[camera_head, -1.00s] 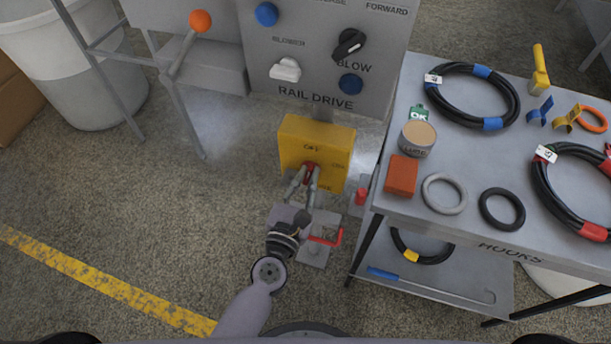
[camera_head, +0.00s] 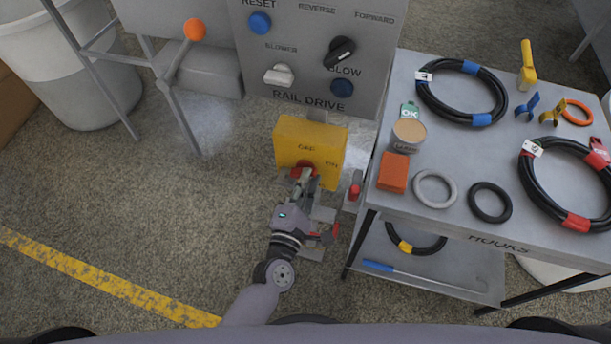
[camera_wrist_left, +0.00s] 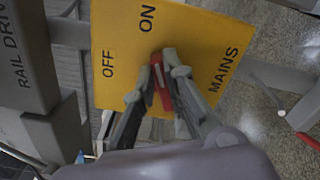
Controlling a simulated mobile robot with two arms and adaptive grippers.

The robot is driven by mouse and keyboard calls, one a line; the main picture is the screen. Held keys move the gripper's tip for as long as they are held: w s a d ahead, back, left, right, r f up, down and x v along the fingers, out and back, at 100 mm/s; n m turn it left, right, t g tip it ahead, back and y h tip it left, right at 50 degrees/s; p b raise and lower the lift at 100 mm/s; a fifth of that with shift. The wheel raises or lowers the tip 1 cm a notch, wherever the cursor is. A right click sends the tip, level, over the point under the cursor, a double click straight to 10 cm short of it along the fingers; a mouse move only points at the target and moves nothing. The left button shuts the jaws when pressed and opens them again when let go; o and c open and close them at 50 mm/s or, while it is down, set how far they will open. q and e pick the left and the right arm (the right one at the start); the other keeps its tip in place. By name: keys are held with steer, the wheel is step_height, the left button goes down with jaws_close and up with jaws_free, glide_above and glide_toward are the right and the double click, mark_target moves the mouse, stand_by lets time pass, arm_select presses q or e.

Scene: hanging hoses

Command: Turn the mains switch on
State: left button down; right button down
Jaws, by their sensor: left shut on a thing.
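The mains switch box (camera_head: 322,146) is a yellow box with OFF and ON lettering, below the grey rail drive panel. In the left wrist view its yellow face (camera_wrist_left: 205,40) also carries the word MAINS. A red switch handle (camera_wrist_left: 159,82) stands out from the face; its top end lies near the OFF and ON lettering, and which mark it points at is unclear. My left gripper (camera_head: 303,176) is at the front of the box. In the left wrist view its fingertips (camera_wrist_left: 160,76) are shut on the red handle, one on each side. My right gripper is not in view.
The rail drive panel (camera_head: 265,60) with knobs stands above the box. A hose table (camera_head: 455,212) with coiled hoses is close to the right. An orange-tipped lever (camera_head: 194,30) is at upper left. A red-handled fitting (camera_head: 355,191) sits beside the box.

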arm_select(q)
steer(key=m, duration=0.1)
steer(key=m+p, duration=0.1)
steer(key=m, duration=0.2)
steer(key=shift+d+f+m, duration=0.1)
steer(key=shift+f+m, duration=0.2)
steer(key=shift+m, duration=0.1)
stand_by(0.5)
steer(key=c, duration=1.6)
jaws_free()
steer(key=shift+f, duration=0.1)
steer(key=shift+c, duration=0.2)
steer(key=v, duration=1.2)
